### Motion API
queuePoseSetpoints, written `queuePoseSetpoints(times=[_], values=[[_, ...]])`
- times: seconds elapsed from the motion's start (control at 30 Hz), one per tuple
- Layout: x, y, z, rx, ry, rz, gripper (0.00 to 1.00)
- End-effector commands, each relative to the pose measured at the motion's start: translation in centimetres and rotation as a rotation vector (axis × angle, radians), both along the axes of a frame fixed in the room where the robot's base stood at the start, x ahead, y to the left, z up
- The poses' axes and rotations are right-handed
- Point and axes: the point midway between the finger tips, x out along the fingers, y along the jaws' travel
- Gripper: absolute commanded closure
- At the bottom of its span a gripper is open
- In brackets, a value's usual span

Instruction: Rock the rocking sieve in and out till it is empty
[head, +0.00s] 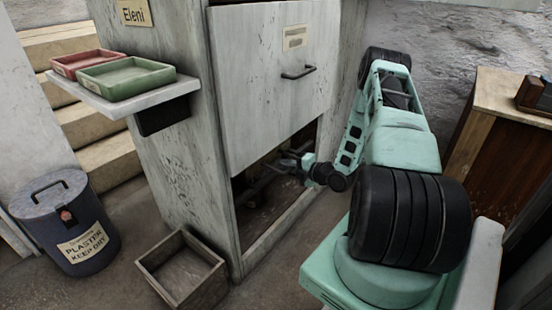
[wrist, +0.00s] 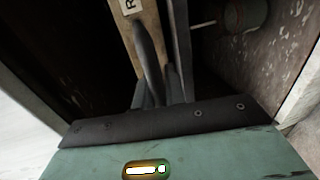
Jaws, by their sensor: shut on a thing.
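My gripper (head: 296,165) reaches into the dark opening low in the tall pale cabinet (head: 180,150). In the wrist view my gripper (wrist: 163,92) is shut on a dark, slender handle (wrist: 147,48). The handle lies against a pale wooden bar (wrist: 122,22) with a partly cut-off label, which seems to be part of the rocking sieve. The rest of the sieve is hidden in shadow behind the cabinet front. I cannot see what is in it.
A lidded plaster bin (head: 65,220) is at the left. A shelf (head: 105,105) holds a red tray (head: 85,62) and a green tray (head: 127,78). A wooden cabinet (head: 495,135) is at the right.

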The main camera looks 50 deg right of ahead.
Motion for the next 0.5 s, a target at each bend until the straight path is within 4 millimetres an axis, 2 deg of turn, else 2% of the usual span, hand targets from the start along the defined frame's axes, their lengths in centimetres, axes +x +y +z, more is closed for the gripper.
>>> queuePoseSetpoints(times=[0.03, 0.2, 0.33, 0.5], values=[[-1.7, -0.2, 0.1, 0.002, 0.007, -0.004, 1.0], [-5.4, -0.4, 0.0, 0.0, 0.005, -0.002, 1.0], [-6.7, -0.6, 0.0, 0.001, 0.004, -0.003, 1.0], [-7.0, -0.6, -0.1, 0.001, 0.004, -0.002, 1.0]])
